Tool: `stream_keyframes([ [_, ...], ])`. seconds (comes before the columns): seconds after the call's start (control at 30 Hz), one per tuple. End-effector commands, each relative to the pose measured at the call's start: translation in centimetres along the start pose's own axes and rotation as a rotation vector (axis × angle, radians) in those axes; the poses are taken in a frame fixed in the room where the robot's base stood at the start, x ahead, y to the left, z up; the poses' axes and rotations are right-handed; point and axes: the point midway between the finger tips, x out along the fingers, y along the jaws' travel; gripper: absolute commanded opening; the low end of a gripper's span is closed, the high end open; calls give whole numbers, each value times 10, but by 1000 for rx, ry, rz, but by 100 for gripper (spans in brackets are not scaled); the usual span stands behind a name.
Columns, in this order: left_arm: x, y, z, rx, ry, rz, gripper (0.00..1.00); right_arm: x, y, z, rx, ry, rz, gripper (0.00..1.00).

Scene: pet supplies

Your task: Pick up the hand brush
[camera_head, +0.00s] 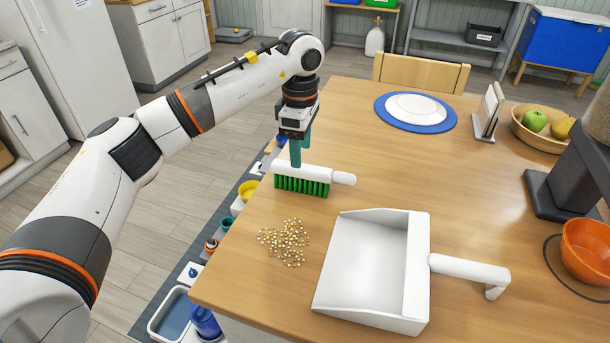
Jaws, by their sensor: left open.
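The hand brush (310,176), white with green bristles, stands bristles down near the left edge of the wooden table, its handle pointing right. My left gripper (296,157) points down with its teal fingers at the left part of the brush's white back. The jaws are open, and I cannot tell whether a finger touches the brush. My right gripper is out of the picture.
A white dustpan (366,262) lies in front of the brush, beside a scattered pile of pellets (285,243). A plate on a blue mat (440,124), a napkin holder (488,112), a fruit bowl (543,135) and an orange bowl (587,250) stand farther right. The table's middle is clear.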

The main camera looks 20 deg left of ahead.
Motion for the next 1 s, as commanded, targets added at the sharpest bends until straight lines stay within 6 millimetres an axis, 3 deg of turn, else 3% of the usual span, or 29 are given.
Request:
stream_keyframes([
  [0.23, 19, 1, -1, 0, 0, 3, 55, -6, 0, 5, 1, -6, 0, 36],
  [0.5, 57, 1, -3, -1, 0, 3, 55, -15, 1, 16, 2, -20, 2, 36],
  [0.8, 63, 0, -3, 0, 1, 0, 55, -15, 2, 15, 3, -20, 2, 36],
  [1.0, 63, 0, -3, 0, 1, 0, 22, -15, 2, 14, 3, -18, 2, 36],
])
